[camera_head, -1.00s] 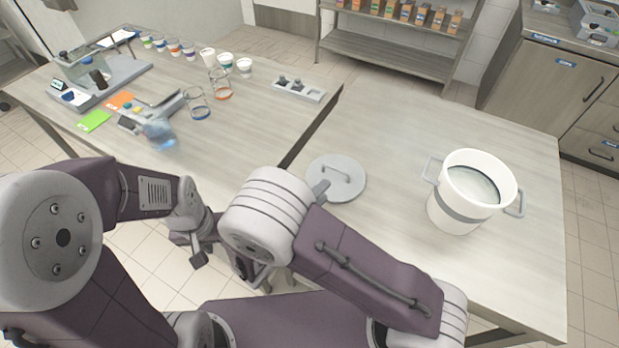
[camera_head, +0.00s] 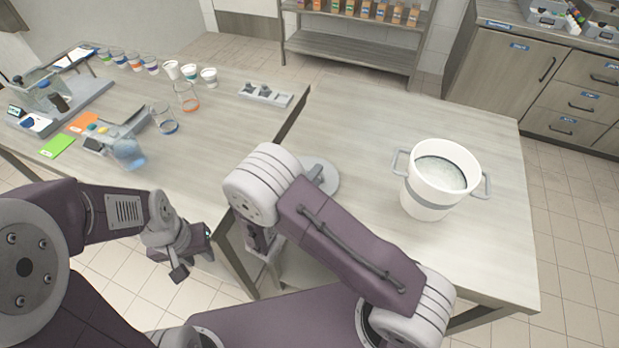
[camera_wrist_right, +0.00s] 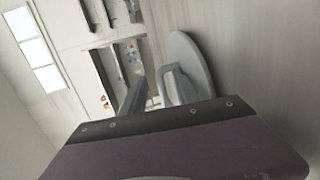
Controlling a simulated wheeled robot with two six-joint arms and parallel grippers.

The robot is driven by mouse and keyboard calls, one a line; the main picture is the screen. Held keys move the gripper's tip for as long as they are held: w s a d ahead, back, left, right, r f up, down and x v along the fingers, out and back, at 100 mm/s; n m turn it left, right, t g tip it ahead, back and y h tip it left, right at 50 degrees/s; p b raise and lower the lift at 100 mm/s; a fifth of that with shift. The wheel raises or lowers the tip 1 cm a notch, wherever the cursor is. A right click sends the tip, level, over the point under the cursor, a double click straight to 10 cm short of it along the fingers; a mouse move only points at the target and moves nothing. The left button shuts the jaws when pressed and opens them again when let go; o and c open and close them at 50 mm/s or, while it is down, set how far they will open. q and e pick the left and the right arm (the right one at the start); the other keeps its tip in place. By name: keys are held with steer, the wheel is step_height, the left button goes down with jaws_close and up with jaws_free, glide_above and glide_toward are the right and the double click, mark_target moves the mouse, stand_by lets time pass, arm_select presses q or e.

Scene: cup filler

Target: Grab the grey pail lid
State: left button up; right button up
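The grey pail lid (camera_head: 326,182) lies on the right table near its left edge in the head view. My right arm covers part of it. In the right wrist view the lid (camera_wrist_right: 192,58) and its raised loop handle (camera_wrist_right: 178,85) show beyond the housing on my right wrist. The right fingertips do not show clearly, and I see no contact with the handle. My left gripper (camera_head: 192,262) hangs in front of the left table, away from the lid, with its opening unclear. The white pail (camera_head: 428,205) with a grey band stands to the right of the lid.
The left table holds cups, glass beakers (camera_head: 165,122), a grey holder (camera_head: 265,95), coloured cards and a device (camera_head: 60,100). A gap separates the two tables. The right table (camera_head: 370,130) is clear around the pail. A shelf and cabinets stand behind.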

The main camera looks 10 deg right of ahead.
jaws_close()
step_height(320, 180, up, 10)
steer(key=shift+p, duration=0.3)
